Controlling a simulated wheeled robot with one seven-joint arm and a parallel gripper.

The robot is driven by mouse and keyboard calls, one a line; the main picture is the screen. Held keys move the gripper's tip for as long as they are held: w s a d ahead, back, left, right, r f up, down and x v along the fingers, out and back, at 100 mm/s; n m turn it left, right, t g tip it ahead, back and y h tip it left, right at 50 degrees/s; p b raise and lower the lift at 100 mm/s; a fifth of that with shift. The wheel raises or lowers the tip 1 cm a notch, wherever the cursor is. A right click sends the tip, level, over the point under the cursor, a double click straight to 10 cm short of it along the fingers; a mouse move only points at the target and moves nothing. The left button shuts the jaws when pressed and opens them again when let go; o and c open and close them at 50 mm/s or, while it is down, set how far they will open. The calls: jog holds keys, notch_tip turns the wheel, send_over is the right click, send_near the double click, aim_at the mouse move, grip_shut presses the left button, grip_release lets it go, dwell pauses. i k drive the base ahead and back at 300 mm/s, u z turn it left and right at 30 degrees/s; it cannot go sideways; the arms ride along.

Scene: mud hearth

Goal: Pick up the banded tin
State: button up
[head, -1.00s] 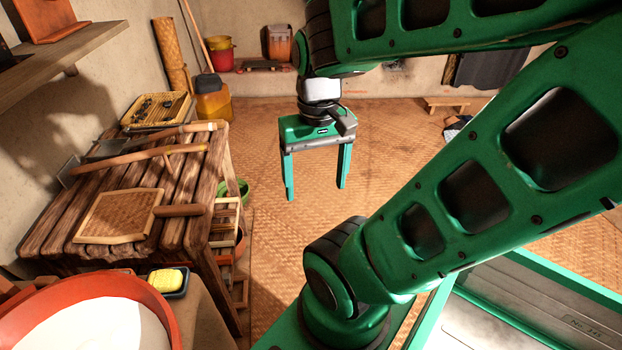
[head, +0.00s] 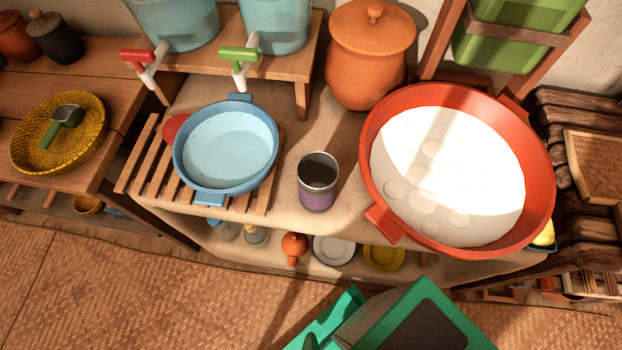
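A metal tin with a purple band (head: 318,183) stands upright and open-topped on the clay counter, between a blue basin and a large red basin. It has a silver rim and a dark inside. Nothing covers it in this view. My gripper is outside the head view now, so I cannot see its fingers or how far it is from the tin.
The blue basin (head: 226,148) sits on a wooden slat rack (head: 150,172) left of the tin. The red basin (head: 545,190), holding white liquid, is close on the right. A lidded orange pot (head: 368,60) and a wooden stand with blue dispensers (head: 172,22) are behind.

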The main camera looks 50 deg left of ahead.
aim_at(317, 172)
jog(key=u, duration=1.85)
